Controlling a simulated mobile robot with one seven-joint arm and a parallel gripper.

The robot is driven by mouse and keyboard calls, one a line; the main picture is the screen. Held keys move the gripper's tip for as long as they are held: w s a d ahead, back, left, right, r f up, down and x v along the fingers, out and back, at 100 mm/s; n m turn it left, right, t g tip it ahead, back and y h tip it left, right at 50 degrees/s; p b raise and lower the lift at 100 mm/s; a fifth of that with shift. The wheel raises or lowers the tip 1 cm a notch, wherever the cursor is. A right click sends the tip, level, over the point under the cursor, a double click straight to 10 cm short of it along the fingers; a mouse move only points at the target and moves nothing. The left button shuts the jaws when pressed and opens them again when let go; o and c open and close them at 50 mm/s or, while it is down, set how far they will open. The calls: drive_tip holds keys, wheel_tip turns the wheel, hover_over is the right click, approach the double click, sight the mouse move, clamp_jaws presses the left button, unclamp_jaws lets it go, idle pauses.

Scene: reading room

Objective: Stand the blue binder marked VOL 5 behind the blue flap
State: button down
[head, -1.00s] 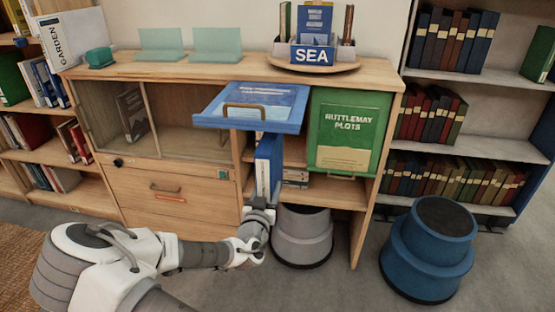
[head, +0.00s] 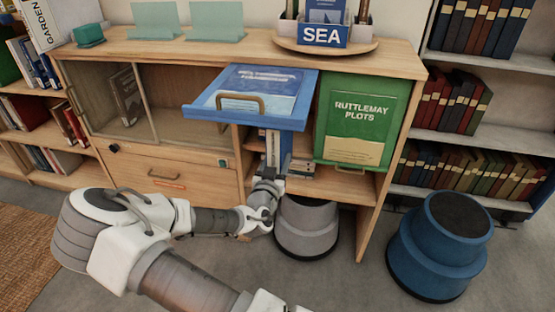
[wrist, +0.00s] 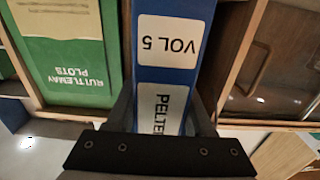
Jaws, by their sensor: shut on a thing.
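The blue flap (head: 262,90) is raised and sticks out level from the cabinet, with its brown handle at the front edge. The blue binder (head: 277,152) is upright in the opening below the flap, its upper part hidden by the flap. In the wrist view the binder (wrist: 172,62) fills the middle, its spine labels reading VOL 5 and PELTE..., upside down. My gripper (head: 268,183) is shut on the binder's spine near its lower part. The wrist view shows my gripper's fingers (wrist: 163,115) on both sides of the spine.
A green flap (head: 362,120) marked RUTTLEMAY PLOTS hangs shut right of the opening. Books (head: 301,168) lie on the shelf beside the binder. A grey stool (head: 306,232) stands close below my gripper, and a blue stool (head: 438,250) farther right.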

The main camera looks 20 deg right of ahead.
drive_tip(key=shift+f+b+x, duration=0.25)
drive_tip(key=shift+x, duration=3.95)
drive_tip(key=shift+f+b+x, duration=0.25)
drive_tip(key=shift+b+x, duration=0.05)
drive_tip(key=shift+x, duration=3.9)
drive_tip(key=shift+f+b+x, duration=0.25)
drive_tip(key=shift+x, duration=3.95)
drive_tip(key=shift+c, duration=2.2)
unclamp_jaws()
drive_tip(key=o, duration=0.4)
drive_tip(key=shift+s+f, duration=0.1)
drive_tip(key=shift+f, duration=0.1)
drive_tip(key=shift+o, duration=0.2)
drive_tip(key=shift+r, duration=0.1)
drive_tip(key=shift+s, duration=0.1)
